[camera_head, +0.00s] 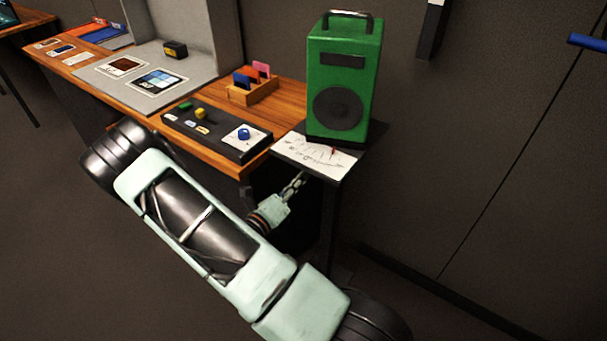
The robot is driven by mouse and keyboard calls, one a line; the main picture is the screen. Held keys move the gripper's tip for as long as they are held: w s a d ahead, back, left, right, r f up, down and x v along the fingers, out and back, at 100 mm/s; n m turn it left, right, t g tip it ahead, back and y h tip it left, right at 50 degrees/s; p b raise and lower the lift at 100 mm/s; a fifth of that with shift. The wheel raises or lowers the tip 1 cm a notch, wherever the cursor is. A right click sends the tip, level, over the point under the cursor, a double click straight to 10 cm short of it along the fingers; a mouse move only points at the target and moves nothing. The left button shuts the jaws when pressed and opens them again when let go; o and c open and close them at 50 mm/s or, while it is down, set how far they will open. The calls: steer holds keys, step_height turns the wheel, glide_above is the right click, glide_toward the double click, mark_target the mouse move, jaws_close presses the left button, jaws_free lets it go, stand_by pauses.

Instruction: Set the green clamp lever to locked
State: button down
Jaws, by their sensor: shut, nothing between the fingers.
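A black control panel (218,143) lies along the front of the wooden desk. A small green piece, apparently the green clamp lever (184,106), is at its far left end. It is too small to tell its setting. A small yellow piece (200,113) sits just right of it. A blue trackball (244,133) on a white plate is at the panel's right end. My gripper (299,180) is shut and empty, in front of the desk and below the panel's right end, well apart from the green lever. Nothing covers the lever.
A green speaker (343,75) stands on a dark side table with a printed sheet (314,155). A wooden card holder (252,92) is behind the panel. A grey board with pictures (150,72) lies to the left. The floor at right is clear.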

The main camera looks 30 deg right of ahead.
steer(key=v, duration=1)
steer(key=shift+s+a+f, duration=0.2)
steer(key=shift+s+f, duration=0.15)
steer(key=shift+s, duration=0.25)
